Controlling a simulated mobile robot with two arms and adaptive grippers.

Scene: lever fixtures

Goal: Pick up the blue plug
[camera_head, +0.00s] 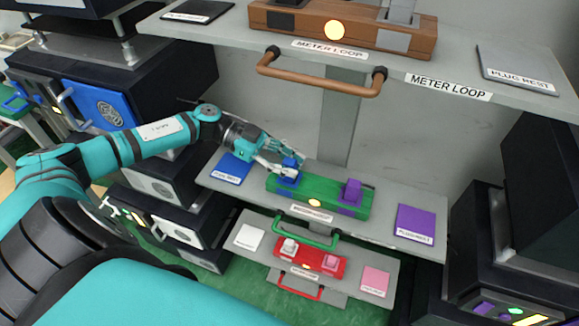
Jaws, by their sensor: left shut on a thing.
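The blue plug (289,164) stands at the left end of the green fixture block (318,200) on the middle shelf. My left gripper (284,171) reaches in from the left and is shut on the blue plug. The plug is partly covered by the fingers, and I cannot tell whether it is still seated in the block. The blue plug rest (232,170) is an empty blue pad left of the block. My right gripper is not in view.
A purple plug (352,191) stands on the block's right end, with a purple plug rest (415,224) farther right. A lower shelf holds a red block (311,262) with white and pink plugs.

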